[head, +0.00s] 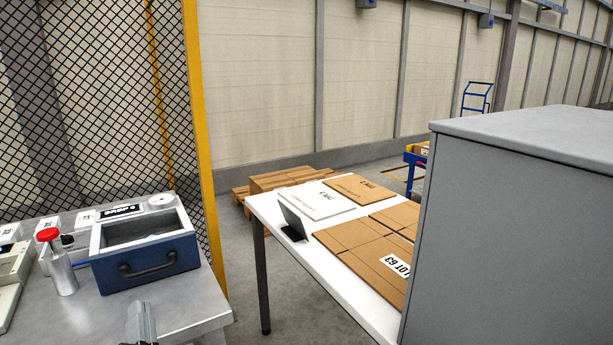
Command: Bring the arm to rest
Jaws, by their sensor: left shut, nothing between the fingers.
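My left gripper (141,322) shows at the bottom edge, its fingers shut and empty, in front of the grey bench. It is below the blue drawer box and apart from it. The rest of my left arm is cut off by the frame. I cannot make out a hoist arm in this view. My right gripper is not in view.
A metal bench (180,310) at left bears a blue drawer box (150,265) and a red-capped bottle (60,265). A white table (330,275) holds flat cartons (365,235) and a dark tablet (291,220). A grey cabinet (520,230) blocks the right. Mesh fence (90,100) stands behind the bench.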

